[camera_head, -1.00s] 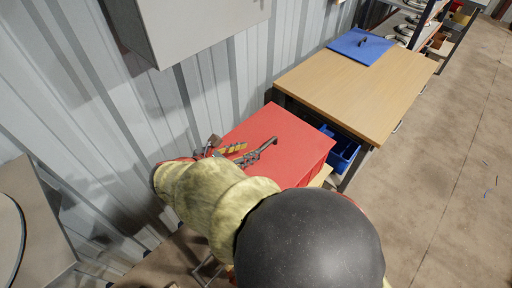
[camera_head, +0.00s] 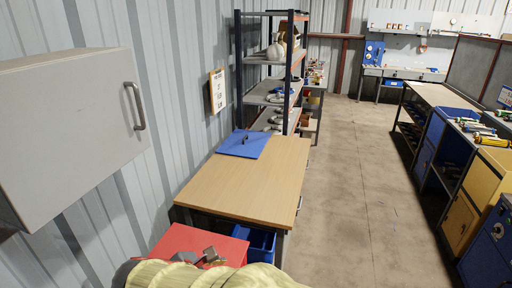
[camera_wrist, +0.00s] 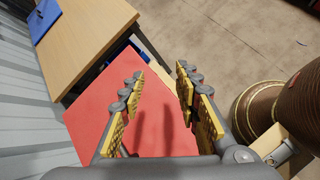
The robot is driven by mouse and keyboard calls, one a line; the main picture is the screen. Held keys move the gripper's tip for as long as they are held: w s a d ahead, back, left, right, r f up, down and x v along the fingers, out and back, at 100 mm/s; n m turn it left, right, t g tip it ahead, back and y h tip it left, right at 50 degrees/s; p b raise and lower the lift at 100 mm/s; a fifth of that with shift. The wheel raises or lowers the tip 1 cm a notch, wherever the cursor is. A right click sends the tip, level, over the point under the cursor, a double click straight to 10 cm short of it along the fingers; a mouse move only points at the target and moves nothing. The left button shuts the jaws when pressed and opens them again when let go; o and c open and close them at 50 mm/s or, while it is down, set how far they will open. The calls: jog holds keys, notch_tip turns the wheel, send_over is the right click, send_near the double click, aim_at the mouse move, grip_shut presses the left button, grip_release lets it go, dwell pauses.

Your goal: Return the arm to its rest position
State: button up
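My gripper (camera_wrist: 158,100) is open in the wrist view, its two yellow-padded fingers wide apart with nothing between them. It hangs above a red surface (camera_wrist: 92,112), and its shadow falls there. In the head view my arm in its yellowish cover fills the bottom edge. Only a small grey part of my gripper (camera_head: 208,256) shows there, over the red top (camera_head: 180,243); its fingertips are mostly hidden.
A wooden table (camera_head: 245,187) with a blue mat (camera_head: 244,144) stands beyond the red top. A blue bin (camera_head: 258,242) sits under its edge. A grey wall cabinet (camera_head: 75,135) hangs at left. Shelves (camera_head: 275,60) stand behind. The floor aisle (camera_head: 350,190) is clear.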

jog(key=s+d+r+m+g+y, duration=0.1)
jog(key=s+d+r+m+g, duration=0.1)
jog(key=d+m, duration=0.6)
jog(key=s+d+r+m+g+y, duration=0.1)
jog(key=s+d+r+m, duration=0.2)
jog(key=d, duration=0.8)
jog(key=s+d+r+m+t+y, duration=0.1)
jog(key=s+d+m+y, duration=0.2)
jog(key=s+d+m, duration=0.5)
jog(key=shift+s+d+m, duration=0.25)
jog(key=shift+s+m, duration=0.45)
jog(key=shift+m, duration=1.8)
